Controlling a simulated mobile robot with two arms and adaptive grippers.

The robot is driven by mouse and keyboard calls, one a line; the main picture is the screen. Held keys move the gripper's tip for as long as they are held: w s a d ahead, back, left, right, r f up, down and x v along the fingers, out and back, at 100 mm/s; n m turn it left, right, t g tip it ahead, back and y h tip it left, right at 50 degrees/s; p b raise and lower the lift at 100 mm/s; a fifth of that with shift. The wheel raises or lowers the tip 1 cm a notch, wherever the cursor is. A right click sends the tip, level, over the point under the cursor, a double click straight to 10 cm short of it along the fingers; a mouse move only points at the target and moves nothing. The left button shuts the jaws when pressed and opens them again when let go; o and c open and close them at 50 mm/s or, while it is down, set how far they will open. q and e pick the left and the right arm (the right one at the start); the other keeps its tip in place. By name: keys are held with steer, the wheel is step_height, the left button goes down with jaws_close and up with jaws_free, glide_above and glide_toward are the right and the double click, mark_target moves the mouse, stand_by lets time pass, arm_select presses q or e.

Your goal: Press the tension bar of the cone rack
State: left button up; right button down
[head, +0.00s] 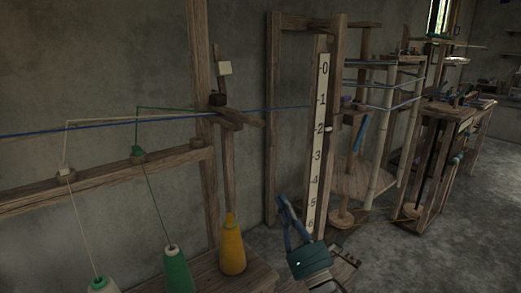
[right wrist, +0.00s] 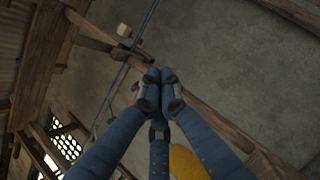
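The cone rack's wooden rail (head: 110,180) runs along the left in the head view, with yarn cones below it. A short wooden bar (head: 240,117), which looks like the tension bar, juts from the rack's upright post, beside a dark knob (head: 217,99). My right gripper (head: 283,203) is low in the head view, right of the yellow cone (head: 233,245) and below the bar, apart from it. In the right wrist view its blue fingers (right wrist: 160,78) meet at the tips, with nothing visible between them. My left gripper is not in view.
A green cone (head: 178,270) and a pale cone (head: 103,285) stand left of the yellow one. A blue thread (head: 60,131) crosses to the post. A numbered scale board (head: 319,150) stands behind my right gripper. Wooden frames fill the right; floor (head: 450,230) there is clear.

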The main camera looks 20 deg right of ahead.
arm_select(q)
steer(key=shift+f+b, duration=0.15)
steer(key=shift+b, duration=0.25)
arm_select(e)
step_height(320, 180, up, 6)
steer(key=s+a+n+t+y, duration=0.1)
steer(key=s+a+n+y, duration=0.1)
steer(key=n+y, duration=0.4)
steer(key=n, duration=0.4)
steer(key=shift+a+r+y, duration=0.15)
steer(key=shift+a+y, duration=0.15)
steer(key=shift+a, duration=0.1)
steer(key=shift+s, duration=0.1)
arm_select(q)
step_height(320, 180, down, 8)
steer(key=p, duration=0.2)
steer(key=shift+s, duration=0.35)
arm_select(e)
steer(key=w+a+r, duration=0.2)
steer(key=w+r, duration=0.4)
steer(key=r, duration=0.5)
steer(key=shift+w+a, duration=0.15)
steer(key=shift+w, duration=0.2)
steer(key=shift+r, duration=0.1)
